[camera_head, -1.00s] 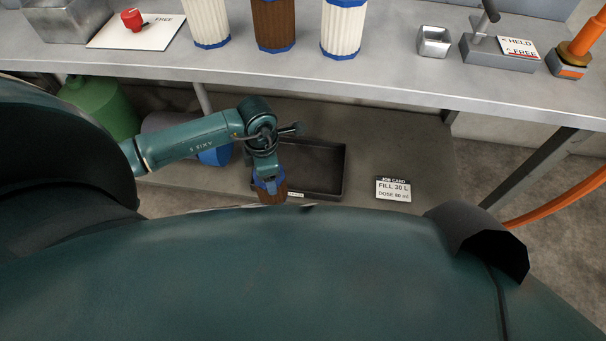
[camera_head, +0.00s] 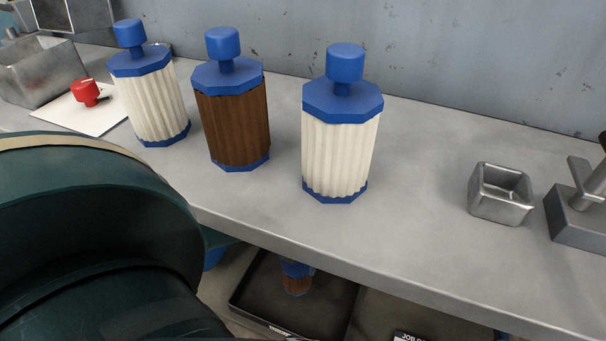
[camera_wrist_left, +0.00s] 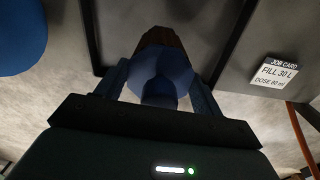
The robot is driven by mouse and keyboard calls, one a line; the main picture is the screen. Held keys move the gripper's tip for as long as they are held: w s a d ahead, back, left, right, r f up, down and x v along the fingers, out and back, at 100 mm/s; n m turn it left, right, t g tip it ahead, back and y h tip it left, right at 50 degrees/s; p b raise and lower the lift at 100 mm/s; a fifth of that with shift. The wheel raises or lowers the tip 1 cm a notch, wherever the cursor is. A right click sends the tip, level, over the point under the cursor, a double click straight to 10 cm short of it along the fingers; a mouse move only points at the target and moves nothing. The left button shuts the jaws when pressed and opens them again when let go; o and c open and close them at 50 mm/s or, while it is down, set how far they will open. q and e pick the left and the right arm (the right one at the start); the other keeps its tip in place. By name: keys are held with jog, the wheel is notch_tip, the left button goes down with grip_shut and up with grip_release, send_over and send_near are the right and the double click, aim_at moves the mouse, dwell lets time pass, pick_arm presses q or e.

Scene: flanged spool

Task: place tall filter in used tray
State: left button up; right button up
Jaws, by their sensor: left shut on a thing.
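My left gripper (camera_wrist_left: 162,82) is shut on the blue top of a filter (camera_wrist_left: 160,50) with a brown body, in the left wrist view. In the head view the brown body and blue top of this filter (camera_head: 296,284) show below the bench edge, over the inside of a black tray (camera_head: 325,312) on the lower shelf. The bench edge hides the gripper there. I cannot tell whether the filter touches the tray floor. The tray's dark rim (camera_wrist_left: 235,38) also shows in the left wrist view. My right gripper is not in view.
On the bench stand a white filter (camera_head: 155,105), a brown filter (camera_head: 233,125) and another white filter (camera_head: 340,150), all with blue caps. A small metal cup (camera_head: 500,193) is at right. A job card (camera_wrist_left: 278,73) lies right of the tray. The bench edge (camera_head: 400,285) overhangs the shelf.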

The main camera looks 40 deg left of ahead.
pick_arm(q)
notch_tip(320, 180, down, 4)
jog(key=shift+f+b, duration=0.2)
jog(key=shift+b, duration=0.6)
notch_tip(320, 180, down, 3)
jog(key=shift+r+b, duration=0.2)
jog(key=shift+b, duration=0.5)
jog(key=shift+f, duration=0.25)
jog(key=shift+r, duration=0.15)
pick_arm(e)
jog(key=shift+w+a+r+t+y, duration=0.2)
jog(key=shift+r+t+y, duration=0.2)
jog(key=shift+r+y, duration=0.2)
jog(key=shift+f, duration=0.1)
pick_arm(q)
jog(key=shift+f, duration=0.2)
jog(key=o, duration=1.5)
jog(key=shift+c, duration=0.2)
